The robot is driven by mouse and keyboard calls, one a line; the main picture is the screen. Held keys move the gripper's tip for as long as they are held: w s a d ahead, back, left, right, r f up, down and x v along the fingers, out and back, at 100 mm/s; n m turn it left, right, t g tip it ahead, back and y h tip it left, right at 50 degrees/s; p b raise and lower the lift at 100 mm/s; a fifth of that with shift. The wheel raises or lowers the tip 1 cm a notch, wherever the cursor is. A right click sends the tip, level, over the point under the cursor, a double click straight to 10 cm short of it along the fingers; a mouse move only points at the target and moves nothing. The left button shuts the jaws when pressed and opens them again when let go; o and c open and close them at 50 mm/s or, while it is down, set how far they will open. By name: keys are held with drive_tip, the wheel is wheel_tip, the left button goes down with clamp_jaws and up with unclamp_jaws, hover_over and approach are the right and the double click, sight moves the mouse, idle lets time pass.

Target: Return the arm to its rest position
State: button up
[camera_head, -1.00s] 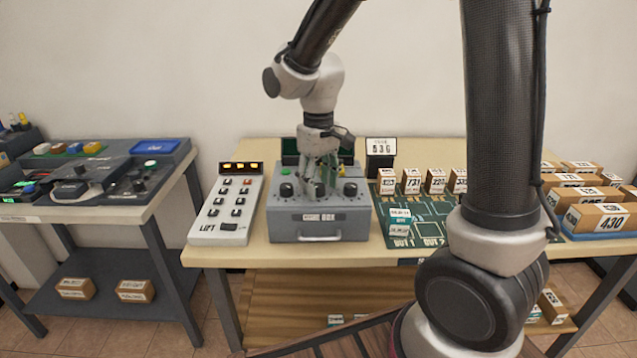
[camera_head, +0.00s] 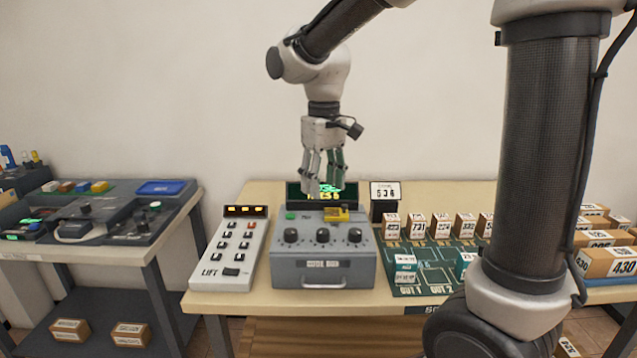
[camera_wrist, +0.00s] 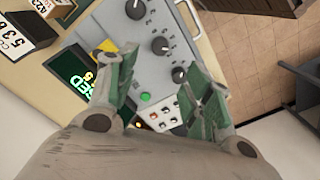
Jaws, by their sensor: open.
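In the wrist view my gripper (camera_wrist: 160,100) also shows open, with green pads on the fingers. The knob box (camera_wrist: 192,65) lies beyond the fingers there, with its dark knobs and a green button (camera_wrist: 145,97). Part of the screen is hidden by my fingers in the head view.
A white keypad labelled LIFT (camera_head: 232,250) stands left of the box. A small sign reading 536 (camera_head: 385,191), a green board (camera_head: 432,262) and several numbered boxes stand to the right. Another table (camera_head: 150,232) with devices is at the left.

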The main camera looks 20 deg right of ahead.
drive_tip(key=shift+f, duration=0.15)
drive_tip(key=s+d+r+m+t, duration=0.2)
drive_tip(key=s+d+m+t, duration=0.2)
drive_tip(key=s+d, duration=1.1)
drive_tip(key=s, duration=0.4)
drive_tip(key=shift+a+r, duration=0.1)
idle(0.8)
